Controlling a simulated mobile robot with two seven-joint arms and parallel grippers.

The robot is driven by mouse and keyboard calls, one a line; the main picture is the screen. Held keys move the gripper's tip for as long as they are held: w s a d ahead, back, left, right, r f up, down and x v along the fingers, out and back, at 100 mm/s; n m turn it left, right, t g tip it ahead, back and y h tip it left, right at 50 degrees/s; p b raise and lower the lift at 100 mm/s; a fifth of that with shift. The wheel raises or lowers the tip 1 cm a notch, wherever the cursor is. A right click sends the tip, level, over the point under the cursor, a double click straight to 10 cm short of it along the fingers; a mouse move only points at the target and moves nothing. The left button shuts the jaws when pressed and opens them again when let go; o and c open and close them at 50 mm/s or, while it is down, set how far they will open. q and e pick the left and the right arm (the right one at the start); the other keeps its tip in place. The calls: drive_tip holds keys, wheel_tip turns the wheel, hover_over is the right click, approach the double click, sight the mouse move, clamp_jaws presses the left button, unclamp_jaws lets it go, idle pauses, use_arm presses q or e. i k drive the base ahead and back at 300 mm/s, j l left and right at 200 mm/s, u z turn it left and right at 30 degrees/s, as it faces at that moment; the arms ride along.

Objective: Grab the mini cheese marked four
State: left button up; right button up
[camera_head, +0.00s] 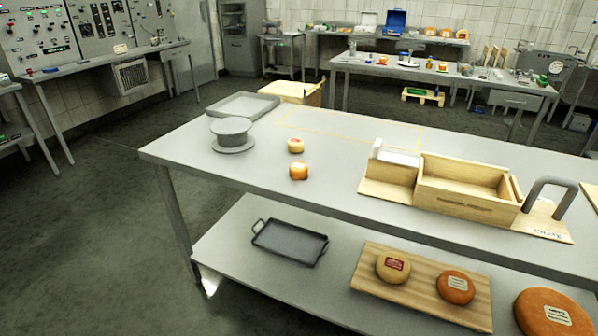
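Two mini cheeses stand close together on the near grey metal table. One is a pale yellow mini cheese (295,146) with a small reddish mark on top. The other is an orange mini cheese (298,172) with a pale top, a little nearer to me. The marks are too small to read, so I cannot tell which one is marked four. Neither of my grippers is in view.
A grey round stand (231,133) and a shallow grey tray (243,105) are left of the cheeses. A wooden crate (465,197) is to the right. The lower shelf holds a dark tray (289,243) and larger cheeses on a wooden board (422,303). The tabletop around the mini cheeses is clear.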

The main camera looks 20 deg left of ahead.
sight(298, 171)
drive_tip(key=i+j+u, duration=0.15)
drive_tip(key=i+j, duration=0.15)
drive_tip(key=j, duration=0.2)
drive_tip(key=i+j+u, duration=0.2)
drive_tip(key=j, duration=0.25)
drive_tip(key=i, duration=0.1)
